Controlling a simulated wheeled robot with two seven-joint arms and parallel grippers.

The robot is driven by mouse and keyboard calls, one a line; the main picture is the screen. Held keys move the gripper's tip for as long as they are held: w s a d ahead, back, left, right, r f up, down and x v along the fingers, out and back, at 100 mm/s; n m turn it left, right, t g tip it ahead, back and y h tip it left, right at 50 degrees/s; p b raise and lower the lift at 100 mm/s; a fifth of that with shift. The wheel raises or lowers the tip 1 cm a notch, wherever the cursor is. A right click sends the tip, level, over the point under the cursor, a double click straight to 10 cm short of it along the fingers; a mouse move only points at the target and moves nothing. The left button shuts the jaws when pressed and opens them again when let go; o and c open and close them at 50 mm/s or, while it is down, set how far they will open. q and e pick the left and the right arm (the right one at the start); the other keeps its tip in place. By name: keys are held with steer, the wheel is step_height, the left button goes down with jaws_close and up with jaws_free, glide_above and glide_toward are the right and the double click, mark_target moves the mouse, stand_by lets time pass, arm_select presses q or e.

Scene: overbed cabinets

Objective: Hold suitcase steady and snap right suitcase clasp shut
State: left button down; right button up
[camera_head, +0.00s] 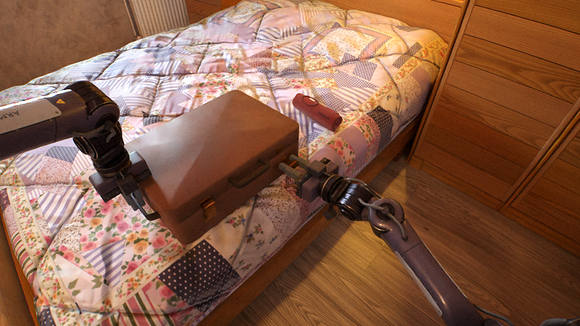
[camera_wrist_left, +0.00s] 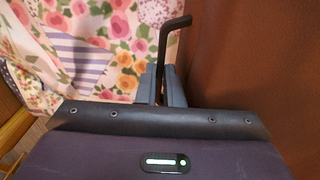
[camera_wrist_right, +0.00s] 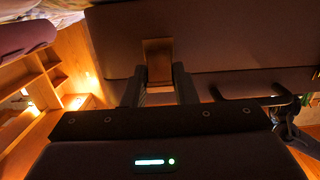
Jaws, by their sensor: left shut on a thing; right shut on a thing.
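The brown suitcase (camera_head: 215,150) lies shut on the bed. Its front carries a dark carry handle (camera_head: 250,174) and a brass left clasp (camera_head: 209,209). My right gripper (camera_head: 292,170) is at the front's right end and hides the right clasp in the head view. The right wrist view shows this brass clasp (camera_wrist_right: 158,62) between its fingers (camera_wrist_right: 158,88). My left gripper (camera_head: 142,200) is at the suitcase's left side. In the left wrist view its fingers (camera_wrist_left: 163,85) are shut on a dark bent side handle (camera_wrist_left: 163,45), beside the brown suitcase wall (camera_wrist_left: 245,60).
The bed has a patchwork quilt (camera_head: 90,235). A dark red object (camera_head: 317,111) lies on it behind the suitcase. Wooden cabinets (camera_head: 510,90) stand at the right. Open wooden floor (camera_head: 400,260) lies between bed and cabinets.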

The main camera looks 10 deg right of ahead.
steer(key=shift+w+a+r+g+h, duration=0.15)
steer(key=shift+r+g+h, duration=0.2)
steer(key=shift+g, duration=0.2)
steer(key=shift+w+a+r+g+h, duration=0.1)
steer(key=shift+r+g+h, duration=0.1)
steer(key=shift+g+h, duration=0.65)
steer(key=shift+g, duration=0.1)
steer(key=o, duration=1)
steer(key=shift+d, duration=0.1)
steer(key=v, duration=1.2)
